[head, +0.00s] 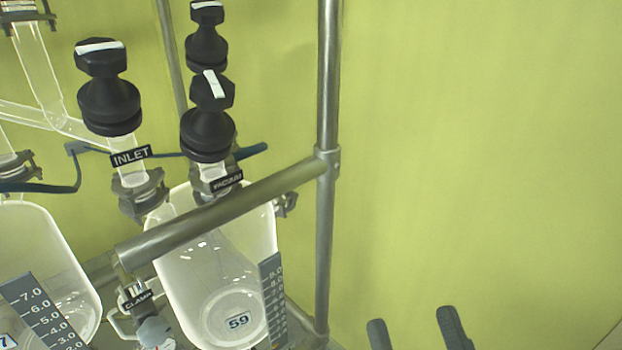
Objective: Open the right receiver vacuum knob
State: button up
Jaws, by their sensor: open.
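The black vacuum knob (207,133) stands upright above a label that appears to read VACUUM (227,183). The white stripe on its cap runs nearly up and down in the picture. It sits over the right glass receiver (190,275), which bears the number 59 and a dark scale. My gripper (411,316) shows only as two dark fingertips at the bottom edge, right of the receiver. The fingers are apart with nothing between them, well away from the knob. The rest of the gripper is out of frame.
A black INLET knob (108,105) stands left of the vacuum knob, and another black knob (206,45) is behind it. A slanted metal rail (220,213) crosses before the receiver to an upright post (328,100). Another receiver (40,240) is at left.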

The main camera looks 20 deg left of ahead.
aim_at(216, 81)
jog(key=w+a+r+m+t+h+p, duration=0.1)
jog(key=w+a+r+m+t, duration=0.1)
jog(key=a+r+m, duration=0.8)
jog(key=w+a+r+m+t+h+p, duration=0.1)
jog(key=a+r+m, duration=0.55)
jog(key=r, duration=0.85)
jog(key=a+f+m+g, duration=0.1)
jog(key=a+m+g, duration=0.1)
jog(key=m, duration=0.4)
jog(key=a+f+m+g+p, duration=0.1)
jog(key=a+m+g, duration=0.1)
jog(key=m, duration=0.5)
jog(key=a+f+m+g, duration=0.1)
jog(key=a+m+g, duration=0.1)
jog(key=m, duration=0.4)
jog(key=shift+w+a+m+h, duration=0.3)
jog(key=shift+a+h, duration=0.1)
jog(key=shift+a, duration=0.1)
jog(key=shift+a+f+m+g+p, duration=0.3)
jog(key=shift+f+m+g, duration=0.3)
jog(key=shift+m, duration=0.15)
jog(key=p+x, duration=0.2)
jog(key=x, duration=0.4)
jog(key=shift+w+a+r+p, duration=0.1)
jog(key=shift+w+a+p, duration=0.1)
jog(key=shift+p, duration=0.1)
jog(key=shift+w+a, duration=0.3)
jog(key=shift+w, duration=0.2)
